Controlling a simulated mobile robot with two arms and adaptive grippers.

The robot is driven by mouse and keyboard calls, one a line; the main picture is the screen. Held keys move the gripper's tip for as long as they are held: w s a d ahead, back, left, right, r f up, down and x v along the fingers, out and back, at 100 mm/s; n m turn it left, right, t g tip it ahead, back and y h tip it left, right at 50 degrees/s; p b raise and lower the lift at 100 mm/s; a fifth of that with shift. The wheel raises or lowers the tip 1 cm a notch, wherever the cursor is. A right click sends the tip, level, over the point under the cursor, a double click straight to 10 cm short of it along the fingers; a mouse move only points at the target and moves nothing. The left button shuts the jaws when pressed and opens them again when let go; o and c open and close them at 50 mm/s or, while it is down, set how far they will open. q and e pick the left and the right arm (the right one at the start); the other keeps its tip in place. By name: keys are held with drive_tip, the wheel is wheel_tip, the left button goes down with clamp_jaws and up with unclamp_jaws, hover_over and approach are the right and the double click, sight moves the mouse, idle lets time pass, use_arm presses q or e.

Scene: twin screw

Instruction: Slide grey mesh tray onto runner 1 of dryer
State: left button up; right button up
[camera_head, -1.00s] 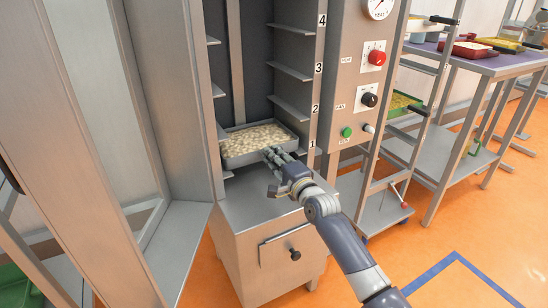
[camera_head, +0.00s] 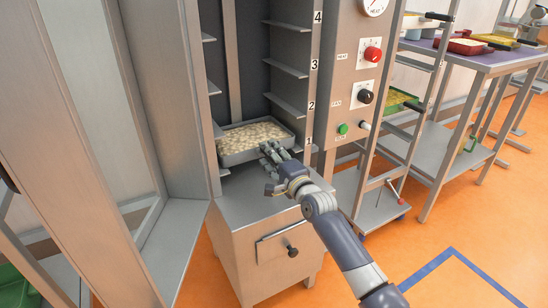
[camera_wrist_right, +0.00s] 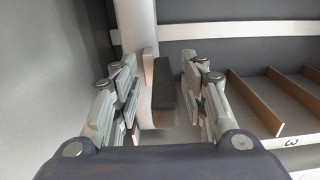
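The grey tray (camera_head: 229,158), full of pale pieces, sits inside the dryer cabinet (camera_head: 259,205) at the level of the label 1. It looks level. Its right edge lies by the lowest runner (camera_head: 306,150), but I cannot see the contact underneath. My right gripper (camera_head: 269,150) is at the tray's front right edge. In the right wrist view the fingers (camera_wrist_right: 164,92) stand apart on either side of a dark handle-like piece (camera_wrist_right: 165,85), with a gap visible on its right. My left gripper is not in view.
Empty runners (camera_head: 285,64) marked 2, 3 and 4 lie above the tray. The control panel (camera_head: 352,90) with knobs is to the right. A rack (camera_head: 385,212) and a table with trays (camera_head: 485,62) stand further right. The orange floor in front is clear.

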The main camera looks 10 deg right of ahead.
drive_tip(key=v, duration=1.2)
drive_tip(key=shift+r, duration=0.3)
